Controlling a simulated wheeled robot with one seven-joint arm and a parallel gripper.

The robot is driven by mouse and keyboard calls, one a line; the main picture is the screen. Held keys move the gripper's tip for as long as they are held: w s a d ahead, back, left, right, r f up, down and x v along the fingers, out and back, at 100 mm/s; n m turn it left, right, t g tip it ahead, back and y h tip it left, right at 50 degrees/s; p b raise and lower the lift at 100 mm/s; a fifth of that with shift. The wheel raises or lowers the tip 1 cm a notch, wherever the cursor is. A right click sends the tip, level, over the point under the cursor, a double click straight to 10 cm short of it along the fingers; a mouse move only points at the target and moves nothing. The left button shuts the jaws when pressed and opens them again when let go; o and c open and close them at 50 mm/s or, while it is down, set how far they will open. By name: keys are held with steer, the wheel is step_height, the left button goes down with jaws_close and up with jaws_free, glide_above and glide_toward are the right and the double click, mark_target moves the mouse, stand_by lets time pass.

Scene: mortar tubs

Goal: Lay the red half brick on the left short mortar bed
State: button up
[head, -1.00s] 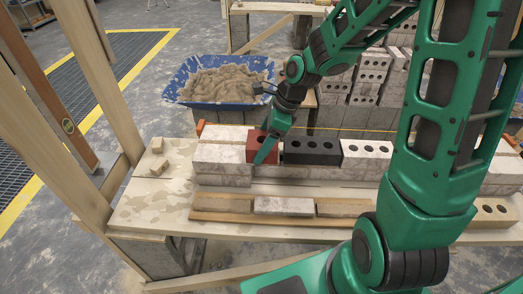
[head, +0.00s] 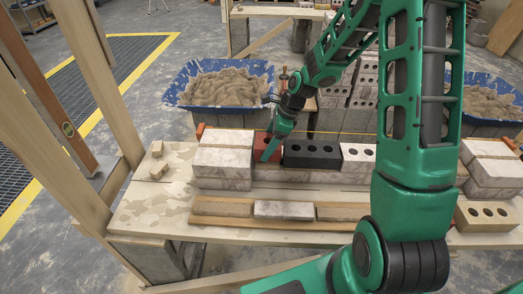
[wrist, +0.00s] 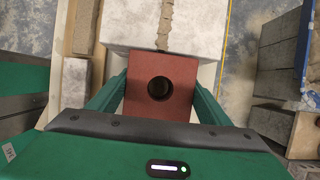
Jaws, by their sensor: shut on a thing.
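The red half brick (head: 263,146), with one round hole, is in my gripper (head: 275,150), which is shut on it. It stands in the wall row between the pale blocks (head: 222,160) on the left and a black three-or-more-hole brick (head: 313,153) on the right. In the wrist view the half brick (wrist: 135,105) lies between both fingers (wrist: 158,92), close against or slightly over the edge of the pale blocks (wrist: 125,22). The mortar bed under it is hidden, so I cannot tell if the brick touches it.
A white holed brick (head: 357,156) stands right of the black one. A board with several bricks (head: 283,210) lies in front of the wall. A blue mortar tub (head: 190,97) is behind. A yellow string (wrist: 228,35) runs along the wall's far side. Small wooden blocks (head: 160,171) lie at left.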

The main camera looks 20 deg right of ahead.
steer(key=shift+f, duration=1.15)
steer(key=o, duration=1.9)
